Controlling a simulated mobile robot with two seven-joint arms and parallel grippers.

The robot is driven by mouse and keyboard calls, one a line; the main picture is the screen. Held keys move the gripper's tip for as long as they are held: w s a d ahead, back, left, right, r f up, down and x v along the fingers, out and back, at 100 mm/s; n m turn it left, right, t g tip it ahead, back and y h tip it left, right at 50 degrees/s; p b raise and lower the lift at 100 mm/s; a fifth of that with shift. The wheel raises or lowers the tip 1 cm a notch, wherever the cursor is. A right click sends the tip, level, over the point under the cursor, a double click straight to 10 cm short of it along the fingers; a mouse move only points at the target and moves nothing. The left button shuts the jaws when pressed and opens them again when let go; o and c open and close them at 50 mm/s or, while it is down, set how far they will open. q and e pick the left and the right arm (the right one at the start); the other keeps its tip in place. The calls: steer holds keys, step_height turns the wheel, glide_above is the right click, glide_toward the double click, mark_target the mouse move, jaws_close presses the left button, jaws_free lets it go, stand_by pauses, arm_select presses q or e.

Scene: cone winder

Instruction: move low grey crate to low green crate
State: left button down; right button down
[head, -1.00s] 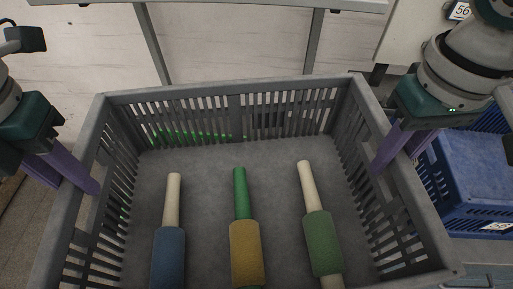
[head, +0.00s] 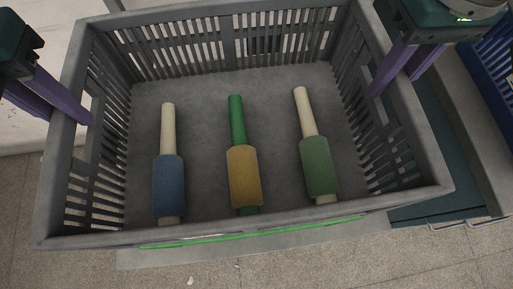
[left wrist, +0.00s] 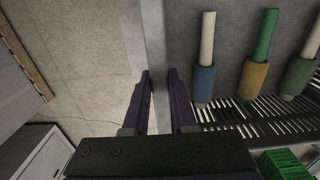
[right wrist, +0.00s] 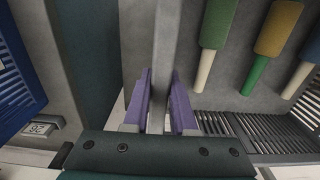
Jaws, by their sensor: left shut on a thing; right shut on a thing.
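The low grey crate (head: 236,228) fills the middle of the head view, with slatted walls and three yarn cones inside: blue (head: 169,185), yellow (head: 243,175) and green (head: 318,165). My left gripper (head: 84,112) is shut on its left rim, also seen in the left wrist view (left wrist: 160,78). My right gripper (head: 382,88) is shut on its right rim, also seen in the right wrist view (right wrist: 162,80). A thin green strip (head: 250,233) shows along the crate's near bottom edge. A green ribbed piece (left wrist: 283,164) shows in the left wrist view. Whether either is the low green crate I cannot tell.
A blue crate (head: 488,62) stands at the right, also in the right wrist view (right wrist: 18,75) near a white number label (right wrist: 40,127). A grey surface edge (head: 480,130) runs along the right. Bare speckled floor (head: 60,265) lies in front and at left.

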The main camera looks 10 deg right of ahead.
mark_target(88, 130)
arm_select(q)
steer(key=shift+s+d, duration=0.1)
steer(key=shift+d, duration=0.05)
arm_select(e)
steer(key=shift+d, duration=0.1)
arm_select(q)
steer(key=shift+f, duration=0.1)
